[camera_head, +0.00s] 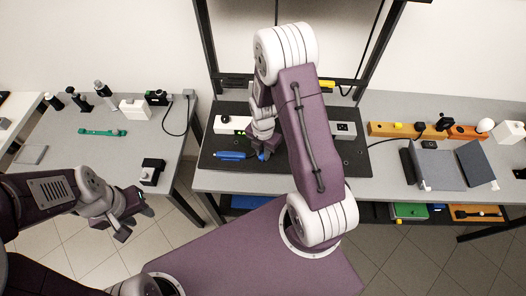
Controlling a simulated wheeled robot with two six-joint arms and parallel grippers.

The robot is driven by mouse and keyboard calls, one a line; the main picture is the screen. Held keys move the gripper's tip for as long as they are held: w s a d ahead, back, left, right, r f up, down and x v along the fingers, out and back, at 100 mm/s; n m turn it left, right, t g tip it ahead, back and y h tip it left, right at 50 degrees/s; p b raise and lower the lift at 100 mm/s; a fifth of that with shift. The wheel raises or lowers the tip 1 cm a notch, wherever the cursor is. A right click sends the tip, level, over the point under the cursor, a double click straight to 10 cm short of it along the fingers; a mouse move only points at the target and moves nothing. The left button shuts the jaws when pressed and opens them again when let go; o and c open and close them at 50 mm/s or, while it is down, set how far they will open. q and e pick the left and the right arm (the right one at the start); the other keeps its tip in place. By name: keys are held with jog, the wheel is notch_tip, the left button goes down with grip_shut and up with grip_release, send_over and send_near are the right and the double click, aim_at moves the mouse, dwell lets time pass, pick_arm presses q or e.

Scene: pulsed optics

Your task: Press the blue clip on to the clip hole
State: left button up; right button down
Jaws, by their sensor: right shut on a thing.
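My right gripper (262,153) reaches down over the dark mat on the middle table. It is shut on a small blue piece, probably the blue clip (261,157), mostly hidden by the fingers. A longer blue object (231,155) lies on the mat just left of it. A white and black device (232,125) stands behind, partly covered by my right arm. I cannot make out the clip hole at this size. My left gripper (136,224) is open and empty, in front of the left table and away from the mat.
The dark mat (212,163) also bears a grey socket box (343,130) at right. A black frame (209,45) rises behind. The left table holds a green tool (102,132) and a black box (152,172). An orange rail (396,130) and grey folder-like case (436,166) lie at right.

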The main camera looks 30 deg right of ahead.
jog(key=shift+s+f, duration=0.1)
jog(key=shift+f, duration=0.15)
jog(key=c, duration=1.2)
grip_release()
jog(key=shift+r, duration=0.15)
jog(key=shift+c, duration=0.2)
jog(key=shift+r, duration=0.25)
notch_tip(320, 180, up, 12)
jog(key=p, duration=0.2)
jog(key=shift+r, duration=0.25)
